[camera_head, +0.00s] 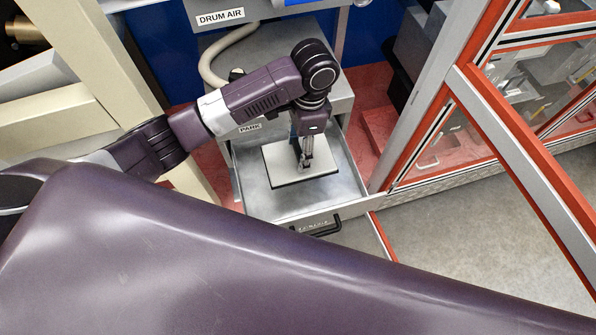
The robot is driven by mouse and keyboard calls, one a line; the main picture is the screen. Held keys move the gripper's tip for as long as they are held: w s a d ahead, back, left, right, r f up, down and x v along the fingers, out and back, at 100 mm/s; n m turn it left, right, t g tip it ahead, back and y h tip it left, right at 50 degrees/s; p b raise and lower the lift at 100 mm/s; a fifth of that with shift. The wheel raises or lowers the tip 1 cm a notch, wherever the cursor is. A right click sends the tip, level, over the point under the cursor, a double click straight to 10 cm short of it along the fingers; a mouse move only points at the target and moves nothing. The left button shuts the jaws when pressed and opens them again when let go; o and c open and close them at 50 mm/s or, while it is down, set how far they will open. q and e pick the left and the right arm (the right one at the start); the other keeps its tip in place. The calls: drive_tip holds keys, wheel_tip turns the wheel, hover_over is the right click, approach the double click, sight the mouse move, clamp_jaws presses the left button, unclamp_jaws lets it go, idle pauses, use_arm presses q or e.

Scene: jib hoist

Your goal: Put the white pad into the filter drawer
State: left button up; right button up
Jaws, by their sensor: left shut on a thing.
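The white pad (285,164) is in the head view, a flat light panel with a dark lower edge, over the open filter drawer (258,196). The drawer is a grey metal tray pulled out from a grey cabinet, with a dark handle on its front. My left gripper (304,164) points down and is shut on the white pad near its middle. The pad appears within the drawer walls, but I cannot tell whether it touches the drawer floor. Fingertip detail is small. My right gripper is not in view.
A red-and-grey framed glass enclosure (470,110) stands close to the drawer's right. A beige frame (95,70) stands at left. Open grey floor (470,235) lies at lower right.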

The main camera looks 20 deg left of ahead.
use_arm(q)
wheel_tip(320, 180, down, 13)
drive_tip(key=shift+r, duration=0.1)
idle(0.3)
drive_tip(key=o, duration=1.8)
drive_tip(key=shift+c, duration=0.2)
drive_tip(key=r, duration=0.8)
drive_tip(key=w+r, duration=0.1)
drive_tip(key=r, duration=0.3)
drive_tip(key=shift+w+d, duration=0.1)
drive_tip(key=shift+d, duration=0.3)
